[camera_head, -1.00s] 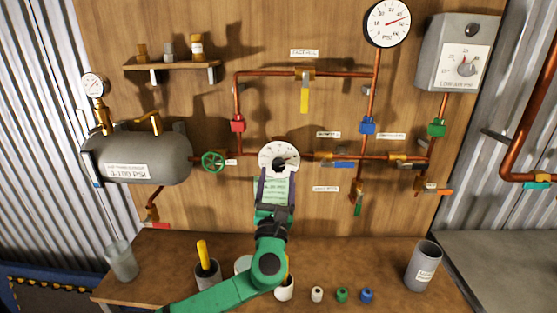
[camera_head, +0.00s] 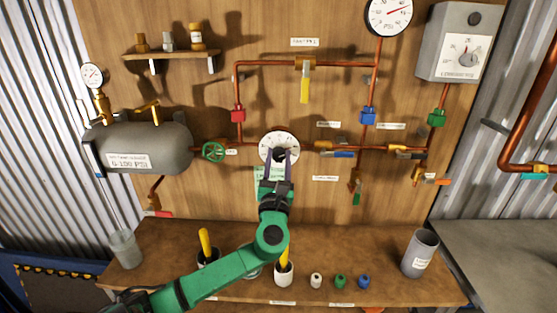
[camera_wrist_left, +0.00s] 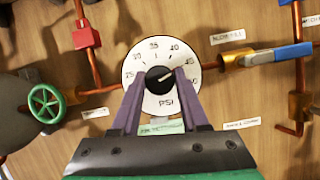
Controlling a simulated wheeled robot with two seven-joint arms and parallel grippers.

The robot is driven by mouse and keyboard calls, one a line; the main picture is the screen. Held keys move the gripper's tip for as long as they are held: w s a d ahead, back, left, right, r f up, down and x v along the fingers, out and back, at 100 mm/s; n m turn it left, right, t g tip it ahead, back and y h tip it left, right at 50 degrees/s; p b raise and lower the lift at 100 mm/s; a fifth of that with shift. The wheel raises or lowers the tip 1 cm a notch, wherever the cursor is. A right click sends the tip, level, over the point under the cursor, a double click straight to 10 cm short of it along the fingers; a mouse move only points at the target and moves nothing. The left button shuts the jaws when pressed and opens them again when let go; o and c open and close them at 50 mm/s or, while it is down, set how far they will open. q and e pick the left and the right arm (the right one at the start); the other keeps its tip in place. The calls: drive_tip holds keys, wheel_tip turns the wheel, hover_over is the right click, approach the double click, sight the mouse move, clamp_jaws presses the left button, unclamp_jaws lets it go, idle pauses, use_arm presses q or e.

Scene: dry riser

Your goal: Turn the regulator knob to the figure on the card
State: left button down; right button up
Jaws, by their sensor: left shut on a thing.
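The regulator dial (camera_head: 279,146) is a white disc marked PSI on the wooden panel, in the pipe line. A pale green card (camera_head: 264,177) hangs below the dial, mostly hidden by my gripper. My right gripper is out of view.
A green valve wheel (camera_head: 213,152) is left of the dial; a blue-handled valve (camera_head: 337,154) is to its right. The bench (camera_head: 330,255) below holds cups and small coloured caps. A large gauge (camera_head: 389,14) is above right.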

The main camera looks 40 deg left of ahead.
use_arm(q)
drive_tip(key=shift+f+n+g+y+b, duration=0.15)
drive_tip(key=shift+n+g+y+b, duration=0.4)
drive_tip(key=shift+n+b, duration=0.75)
drive_tip(key=n+g+y, duration=0.1)
drive_tip(key=n, duration=0.1)
drive_tip(key=n+b, duration=0.1)
drive_tip(key=n, duration=0.1)
drive_tip(key=shift+d+n+g+y, duration=0.1)
drive_tip(key=shift+n+g+y, duration=0.2)
drive_tip(key=shift+g+y, duration=0.05)
drive_tip(key=n+g+b, duration=0.1)
drive_tip(key=n+g, duration=0.1)
drive_tip(key=n, duration=0.2)
drive_tip(key=shift+n+y, duration=0.4)
drive_tip(key=n+g, duration=0.1)
drive_tip(key=n, duration=0.1)
drive_tip(key=n+g+b, duration=0.1)
drive_tip(key=n, duration=0.1)
drive_tip(key=shift+w+r+n, duration=0.1)
drive_tip(key=shift+r+n, duration=0.1)
drive_tip(key=shift+n, duration=0.1)
drive_tip(key=n+g, duration=0.1)
drive_tip(key=n, duration=0.3)
drive_tip(key=shift+d+r+n+g+h, duration=0.1)
drive_tip(key=shift+n+g+h, duration=0.2)
drive_tip(key=shift+n+g, duration=0.1)
drive_tip(key=shift+n+g+h, duration=0.4)
drive_tip(key=shift+n+h, duration=0.4)
drive_tip(key=shift+n, duration=1.3)
